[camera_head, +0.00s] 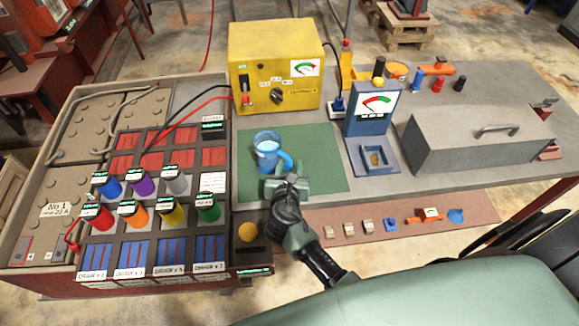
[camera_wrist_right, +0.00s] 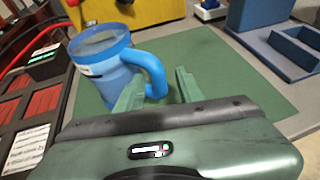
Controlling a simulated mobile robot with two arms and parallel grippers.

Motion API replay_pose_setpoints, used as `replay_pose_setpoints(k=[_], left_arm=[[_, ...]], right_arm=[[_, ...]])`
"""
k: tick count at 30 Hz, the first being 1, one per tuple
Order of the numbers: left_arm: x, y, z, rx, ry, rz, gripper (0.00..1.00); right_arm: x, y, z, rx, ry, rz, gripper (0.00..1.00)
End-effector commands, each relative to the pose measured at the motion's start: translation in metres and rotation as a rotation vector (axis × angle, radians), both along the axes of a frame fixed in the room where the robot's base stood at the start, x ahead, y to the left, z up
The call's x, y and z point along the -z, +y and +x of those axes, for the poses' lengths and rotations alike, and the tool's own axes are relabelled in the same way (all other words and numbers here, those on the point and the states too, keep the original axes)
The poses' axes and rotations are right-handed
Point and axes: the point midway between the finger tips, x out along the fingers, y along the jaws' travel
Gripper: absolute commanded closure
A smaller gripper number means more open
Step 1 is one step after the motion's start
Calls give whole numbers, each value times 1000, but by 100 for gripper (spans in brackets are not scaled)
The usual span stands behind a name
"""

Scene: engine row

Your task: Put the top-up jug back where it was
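The top-up jug (camera_head: 267,148) is blue, with a side handle. It stands upright on the green mat (camera_head: 325,165) in front of the yellow charger. My right gripper (camera_head: 286,182) is at the jug's near right side, by the handle. In the right wrist view the jug (camera_wrist_right: 100,62) is at the upper left, its handle reaching toward the gap between the two green fingers (camera_wrist_right: 160,88). The fingers are apart, with clear space between the handle and the right finger. My left gripper is not in view.
The yellow charger (camera_head: 275,65) with red and black leads is behind the mat. A blue gauge stand (camera_head: 372,115) and a grey lidded box (camera_head: 475,135) are to the right. A battery crate with coloured bottles (camera_head: 143,188) is to the left. The mat's right part is bare.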

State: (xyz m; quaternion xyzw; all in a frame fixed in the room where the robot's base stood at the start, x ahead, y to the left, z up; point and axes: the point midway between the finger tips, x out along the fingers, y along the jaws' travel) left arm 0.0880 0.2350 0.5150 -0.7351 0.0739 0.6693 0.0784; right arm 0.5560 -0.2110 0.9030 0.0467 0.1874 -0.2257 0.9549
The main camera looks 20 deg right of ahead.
Motion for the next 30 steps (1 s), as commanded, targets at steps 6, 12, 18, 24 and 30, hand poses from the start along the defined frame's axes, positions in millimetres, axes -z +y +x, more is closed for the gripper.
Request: replay_pose_setpoints(k=[6,12,18,24,30], left_arm=[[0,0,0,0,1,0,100],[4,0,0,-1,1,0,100],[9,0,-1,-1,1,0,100],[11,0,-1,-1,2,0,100],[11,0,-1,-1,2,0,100]], right_arm=[[-6,7,-12,-2,1,1,63],[-21,24,-47,-1,1,2,63],[-37,40,-80,1,1,3,63],[-46,48,-97,1,0,0,63],[-48,50,-100,1,0,0,63]])
